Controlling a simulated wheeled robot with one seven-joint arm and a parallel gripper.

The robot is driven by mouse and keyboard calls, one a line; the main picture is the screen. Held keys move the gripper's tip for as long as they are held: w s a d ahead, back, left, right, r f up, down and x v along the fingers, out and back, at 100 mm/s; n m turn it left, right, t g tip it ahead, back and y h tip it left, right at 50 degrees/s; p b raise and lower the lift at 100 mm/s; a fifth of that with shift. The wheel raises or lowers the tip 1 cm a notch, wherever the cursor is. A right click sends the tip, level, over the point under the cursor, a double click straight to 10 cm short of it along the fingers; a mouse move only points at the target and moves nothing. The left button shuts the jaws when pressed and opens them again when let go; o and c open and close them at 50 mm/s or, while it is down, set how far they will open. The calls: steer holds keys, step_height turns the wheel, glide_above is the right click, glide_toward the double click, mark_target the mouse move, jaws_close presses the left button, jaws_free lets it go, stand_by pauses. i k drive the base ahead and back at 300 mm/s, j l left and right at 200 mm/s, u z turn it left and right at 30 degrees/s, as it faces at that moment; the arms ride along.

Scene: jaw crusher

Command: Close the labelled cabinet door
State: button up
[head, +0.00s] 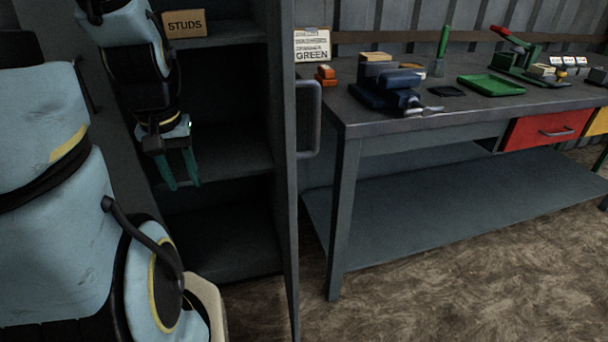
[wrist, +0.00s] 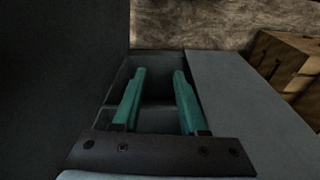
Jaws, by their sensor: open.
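The grey cabinet (head: 215,110) stands open in the head view, with its dark shelves showing. Its right-hand door (head: 287,200) is swung out and seen nearly edge-on. A grey bar handle (head: 317,120) is on that door's right, outer face. My gripper (head: 180,184) points down in front of the shelf opening, left of the door and apart from its handle. The two green fingers are open with nothing between them, as the wrist view (wrist: 158,80) also shows. Grey panels flank the fingers there; I cannot tell which panel is the door. No label on the door's face is visible.
A box marked STUDS (head: 184,24) sits on an upper shelf. A workbench (head: 345,118) with a vise (head: 388,92), a green tray (head: 491,85) and a red drawer (head: 540,132) stands right of the door. A card reading GREEN (head: 312,46) is behind. Floor (head: 440,290) in front is clear.

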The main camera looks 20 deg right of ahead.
mark_target(280, 22)
steer(key=k+l+u, duration=0.2)
steer(key=l, duration=0.25)
steer(key=k+l+u, duration=0.15)
steer(key=k+l, duration=0.35)
steer(key=l, duration=0.65)
steer(key=k+z, duration=0.05)
